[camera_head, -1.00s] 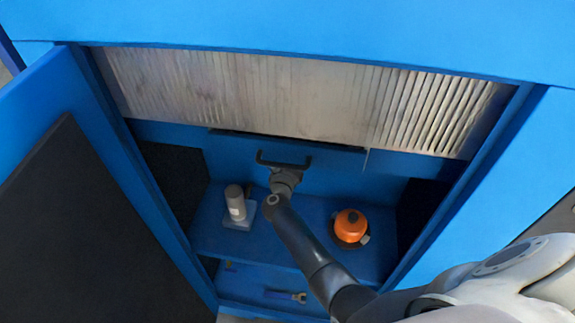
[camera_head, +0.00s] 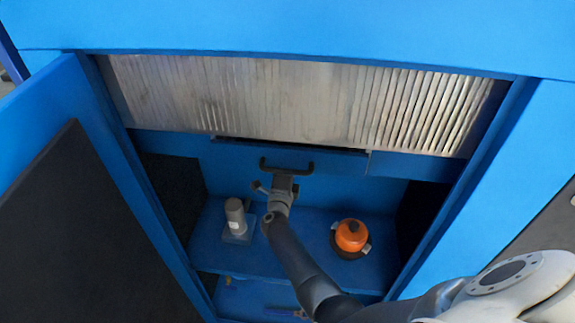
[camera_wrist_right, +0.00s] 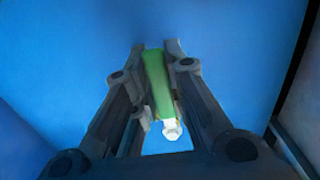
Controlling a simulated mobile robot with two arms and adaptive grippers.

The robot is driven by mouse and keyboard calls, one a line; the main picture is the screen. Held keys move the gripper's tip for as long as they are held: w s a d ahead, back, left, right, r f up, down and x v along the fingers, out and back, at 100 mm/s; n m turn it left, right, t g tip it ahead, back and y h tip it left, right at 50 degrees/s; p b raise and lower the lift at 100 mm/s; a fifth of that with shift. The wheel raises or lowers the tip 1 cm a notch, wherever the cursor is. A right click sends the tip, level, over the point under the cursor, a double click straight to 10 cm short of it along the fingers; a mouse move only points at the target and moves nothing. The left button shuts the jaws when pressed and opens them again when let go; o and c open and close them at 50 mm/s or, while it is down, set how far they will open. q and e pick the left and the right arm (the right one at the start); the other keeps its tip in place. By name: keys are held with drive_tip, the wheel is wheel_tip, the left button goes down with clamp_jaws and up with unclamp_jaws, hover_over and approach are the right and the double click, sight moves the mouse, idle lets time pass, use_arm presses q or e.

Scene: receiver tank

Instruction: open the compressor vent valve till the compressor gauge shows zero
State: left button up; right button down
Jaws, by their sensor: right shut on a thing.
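My right gripper (camera_head: 286,167) reaches into the blue cabinet, in front of its back panel, in the head view. In the right wrist view its fingers (camera_wrist_right: 158,50) are shut on a green bar (camera_wrist_right: 157,82). A pale hexagonal end (camera_wrist_right: 172,129) shows at the bar's near end. I cannot tell from these frames whether this bar belongs to the compressor vent valve. The green bar cannot be made out in the head view. No gauge face is visible. My left gripper is not in view.
On the cabinet shelf stand a grey cylinder (camera_head: 235,213) at the left and an orange round-topped object (camera_head: 351,236) at the right. A ribbed metal panel (camera_head: 290,100) spans above. The open door (camera_head: 85,230) is at the left. A tool lies on the lower shelf.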

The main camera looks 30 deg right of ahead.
drive_tip(key=shift+a+f, duration=0.15)
drive_tip(key=shift+f, duration=0.05)
drive_tip(key=c, duration=1.5)
unclamp_jaws()
drive_tip(key=shift+o, duration=0.4)
drive_tip(key=shift+r, duration=0.1)
drive_tip(key=shift+s, duration=0.1)
